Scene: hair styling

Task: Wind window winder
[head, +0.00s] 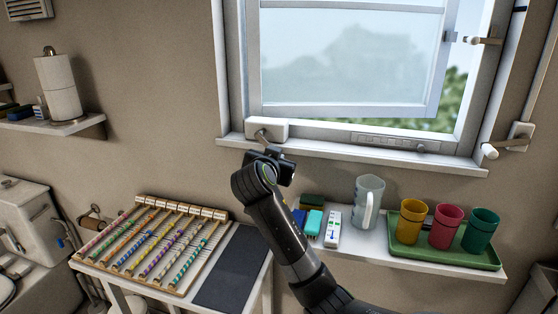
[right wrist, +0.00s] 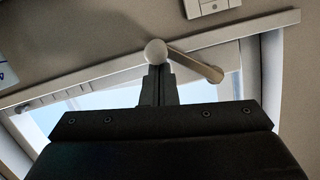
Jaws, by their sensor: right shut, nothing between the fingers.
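The window winder is a white box (head: 267,128) on the sill at the window's lower left, with a short grey crank (head: 261,136) hanging from it. In the right wrist view a winder arm (right wrist: 200,65) ends in a round pale knob (right wrist: 156,52). My right gripper (head: 272,154) is just below the box in the head view. Its fingers (right wrist: 157,80) are shut with nothing between them, and their tips overlap the knob's lower edge in the wrist view. I cannot tell whether they touch it. The window sash (head: 345,55) stands ajar. My left gripper is out of view.
A rack (head: 150,245) of coloured rods stands at left.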

